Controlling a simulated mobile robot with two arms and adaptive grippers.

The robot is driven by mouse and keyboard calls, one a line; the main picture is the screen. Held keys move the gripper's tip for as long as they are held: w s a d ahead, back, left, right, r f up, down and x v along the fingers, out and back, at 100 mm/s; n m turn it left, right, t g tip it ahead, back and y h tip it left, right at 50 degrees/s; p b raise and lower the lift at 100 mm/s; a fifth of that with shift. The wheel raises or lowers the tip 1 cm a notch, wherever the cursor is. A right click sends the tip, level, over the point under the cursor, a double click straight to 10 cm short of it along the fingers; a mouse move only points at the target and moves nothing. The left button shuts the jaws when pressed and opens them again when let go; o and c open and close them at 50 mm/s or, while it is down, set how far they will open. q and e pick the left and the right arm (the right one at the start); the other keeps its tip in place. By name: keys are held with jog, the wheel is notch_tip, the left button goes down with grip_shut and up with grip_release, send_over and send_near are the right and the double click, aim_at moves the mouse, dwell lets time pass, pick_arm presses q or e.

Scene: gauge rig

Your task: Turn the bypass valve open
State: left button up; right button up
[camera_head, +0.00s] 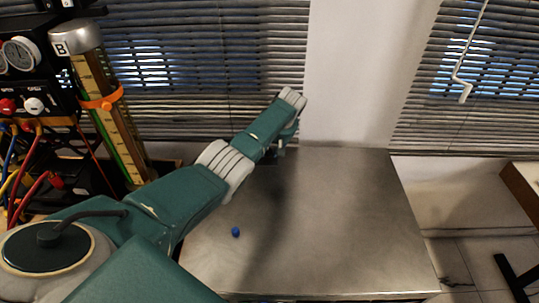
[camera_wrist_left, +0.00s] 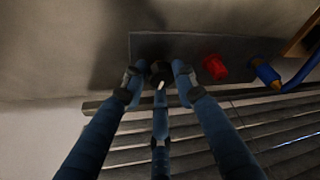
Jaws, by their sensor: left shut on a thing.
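My left gripper (camera_wrist_left: 158,84) is shut around a dark knob (camera_wrist_left: 158,70) on a dark plate (camera_wrist_left: 145,45), as the left wrist view shows. Its blue fingers stand on both sides of the knob, with another finger below it. The fingertips partly hide the knob. No label shows, so I cannot tell from the picture alone that it is the bypass valve or how far it is turned. In the head view, my left gripper (camera_head: 281,144) is small and mostly hidden under my green wrist, at the back of the metal table (camera_head: 340,220). My right gripper is not in view.
A red fitting (camera_wrist_left: 215,67) and a blue hose end (camera_wrist_left: 266,73) are right of the knob. At the left stand a gauge panel (camera_head: 35,85) with cables and a tall column (camera_head: 105,110) with an orange band. A small blue cap (camera_head: 236,232) lies on the table; its right side is clear.

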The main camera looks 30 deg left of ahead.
pick_arm(q)
jog(key=shift+w+a+r+n+b, duration=0.3)
jog(key=shift+n+b, duration=0.5)
jog(key=shift+b, duration=0.2)
jog(key=shift+a+r, duration=0.1)
jog(key=o, duration=1.1)
jog(key=shift+s+g, duration=0.15)
jog(key=shift+g, duration=0.15)
jog(key=shift+s, duration=0.1)
jog(key=shift+f, duration=0.2)
jog(key=shift+d+r, duration=0.3)
jog(key=v, duration=1.1)
